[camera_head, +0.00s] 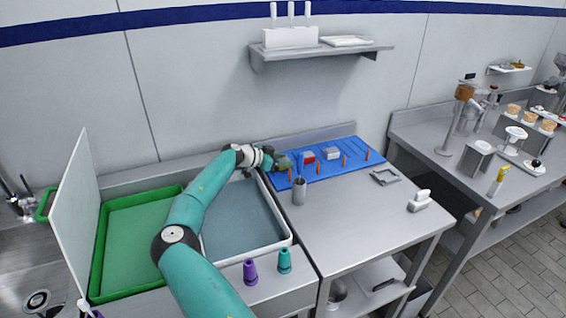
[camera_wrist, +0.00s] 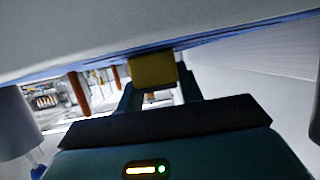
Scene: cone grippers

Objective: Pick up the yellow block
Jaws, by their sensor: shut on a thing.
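The yellow block (camera_wrist: 154,71) is between the two fingers of my gripper (camera_wrist: 158,92) in the wrist view, close to a blue surface. In the head view my gripper (camera_head: 279,163) is at the left end of the blue mat (camera_head: 340,173), and the block there is mostly hidden by the gripper and hard to make out. My gripper is shut on the block. I cannot tell whether the block still touches the mat.
Several orange pegs (camera_head: 318,168) stand along the mat, with a red-and-white block (camera_head: 308,158) and a grey block (camera_head: 332,153) among them. A metal cup (camera_head: 299,191) stands in front. A white-rimmed bin (camera_head: 287,240) lies below my arm. The counter's front is mostly clear.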

